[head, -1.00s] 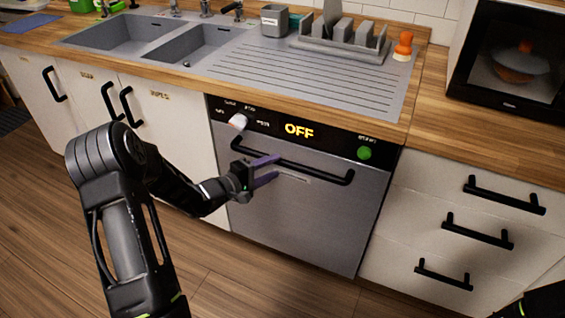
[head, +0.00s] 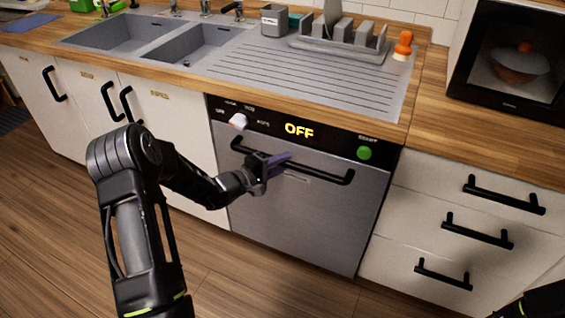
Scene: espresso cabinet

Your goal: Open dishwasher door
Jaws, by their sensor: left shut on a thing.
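The dishwasher door (head: 300,227) is a grey metal panel under the counter, and it looks closed. A black bar handle (head: 325,175) runs across its upper part. Above it a black panel shows "OFF", with a white knob (head: 238,121) and a green button (head: 364,153). The fingers hide part of the bar. Of my right arm only a dark piece shows at the lower right corner; its gripper is out of view.
White drawers with black handles (head: 476,231) stand right of the dishwasher, and white cabinets (head: 172,140) stand left. A sink (head: 130,32), a dish rack (head: 340,45) and a microwave (head: 510,60) are on the counter. The wooden floor (head: 240,285) before the door looks clear.

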